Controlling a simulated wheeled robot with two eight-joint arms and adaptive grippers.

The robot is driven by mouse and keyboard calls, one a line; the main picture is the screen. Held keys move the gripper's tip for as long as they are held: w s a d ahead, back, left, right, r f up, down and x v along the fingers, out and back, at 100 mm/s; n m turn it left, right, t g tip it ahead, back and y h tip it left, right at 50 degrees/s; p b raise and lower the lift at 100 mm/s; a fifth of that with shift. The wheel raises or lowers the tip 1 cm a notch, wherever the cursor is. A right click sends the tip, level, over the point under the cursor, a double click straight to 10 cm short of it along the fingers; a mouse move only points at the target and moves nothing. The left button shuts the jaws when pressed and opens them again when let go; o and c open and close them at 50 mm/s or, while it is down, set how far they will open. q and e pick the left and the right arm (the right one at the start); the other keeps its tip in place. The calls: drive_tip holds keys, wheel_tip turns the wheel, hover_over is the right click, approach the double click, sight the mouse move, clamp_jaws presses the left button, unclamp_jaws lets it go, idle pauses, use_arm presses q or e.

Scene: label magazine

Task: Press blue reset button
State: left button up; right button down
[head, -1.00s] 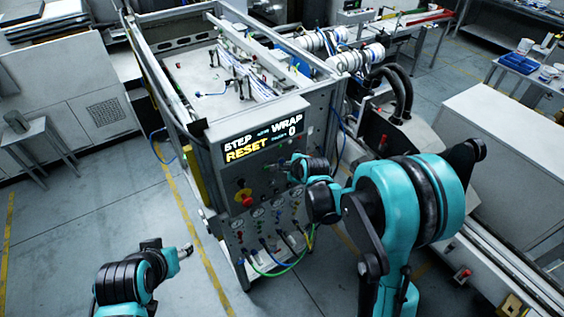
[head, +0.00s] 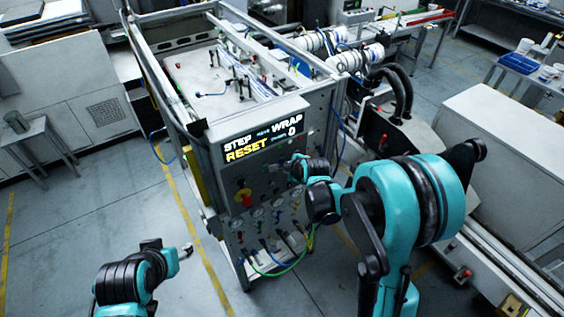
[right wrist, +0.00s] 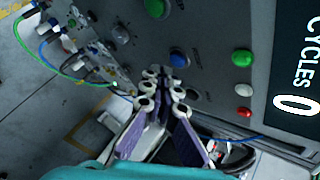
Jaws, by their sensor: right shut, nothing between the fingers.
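The blue reset button (right wrist: 178,59) is a round blue cap on the grey control panel (right wrist: 215,32), in the right wrist view. My right gripper (right wrist: 164,82) is shut and empty, its fingertips just short of the blue button in that picture. Whether they touch it I cannot tell. In the head view my right gripper (head: 283,166) is close to the panel face below the display (head: 264,136), which shows "STEP", "WRAP", "RESET" and 0. The blue button cannot be made out there. My left gripper (head: 187,249) is over the floor, away from the panel; its fingers are too small to read.
Near the blue button are green (right wrist: 242,58), white (right wrist: 243,89) and red (right wrist: 244,112) buttons. A red mushroom knob on yellow (head: 244,198) is lower left on the panel. Gauges and coloured hoses (head: 275,262) are below. Floor left of the machine is clear.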

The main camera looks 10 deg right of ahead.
drive_tip(key=shift+w, duration=0.1)
drive_tip(key=shift+w+a, duration=0.15)
drive_tip(key=shift+w, duration=0.15)
drive_tip(key=shift+w+a+b, duration=0.15)
drive_tip(key=shift+w+b, duration=0.25)
idle(0.7)
drive_tip(key=shift+s, duration=0.1)
drive_tip(key=shift+s+d, duration=0.25)
drive_tip(key=shift+s, duration=0.45)
drive_tip(key=s, duration=0.1)
drive_tip(key=s+d, duration=0.1)
drive_tip(key=s, duration=0.1)
drive_tip(key=s+b, duration=0.1)
drive_tip(key=shift+s+d, duration=0.35)
drive_tip(key=shift+d, duration=0.05)
